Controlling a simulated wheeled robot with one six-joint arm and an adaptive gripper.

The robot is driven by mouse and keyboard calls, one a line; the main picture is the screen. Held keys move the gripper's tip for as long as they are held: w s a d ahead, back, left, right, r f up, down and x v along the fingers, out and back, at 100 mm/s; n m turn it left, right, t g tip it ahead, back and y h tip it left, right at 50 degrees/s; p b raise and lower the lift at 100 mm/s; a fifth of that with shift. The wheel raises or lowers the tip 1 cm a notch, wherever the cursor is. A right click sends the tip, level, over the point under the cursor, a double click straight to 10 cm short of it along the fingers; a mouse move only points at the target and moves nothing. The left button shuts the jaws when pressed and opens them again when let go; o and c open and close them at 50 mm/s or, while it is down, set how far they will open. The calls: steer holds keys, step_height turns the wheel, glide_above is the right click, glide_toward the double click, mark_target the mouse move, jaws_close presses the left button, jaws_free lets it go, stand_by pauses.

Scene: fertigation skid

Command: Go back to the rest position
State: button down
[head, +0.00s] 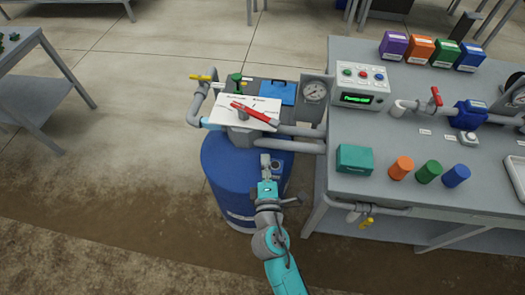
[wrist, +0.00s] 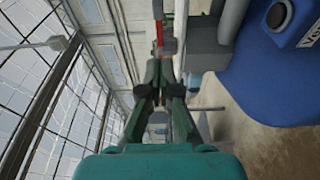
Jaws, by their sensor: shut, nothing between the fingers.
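My gripper (head: 266,165) reaches up from the bottom of the head view, over the right part of the blue drum (head: 222,185). In the wrist view my gripper (wrist: 167,62) has its dark fingers together with nothing held. The red lever (head: 255,114) lies slantwise across a white plate (head: 228,108), above and left of my gripper and apart from it in the head view. A red strip (wrist: 159,38) shows just beyond the fingertips in the wrist view; the gap between them cannot be told.
A grey bench (head: 470,180) on the right holds a green box (head: 354,158), orange, green and blue caps, and a control box (head: 362,85). Grey pipes and a gauge (head: 315,91) stand near the drum. The concrete floor (head: 110,180) on the left is clear.

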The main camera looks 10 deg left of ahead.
steer(key=shift+s+d, duration=0.3)
steer(key=shift+s, duration=0.15)
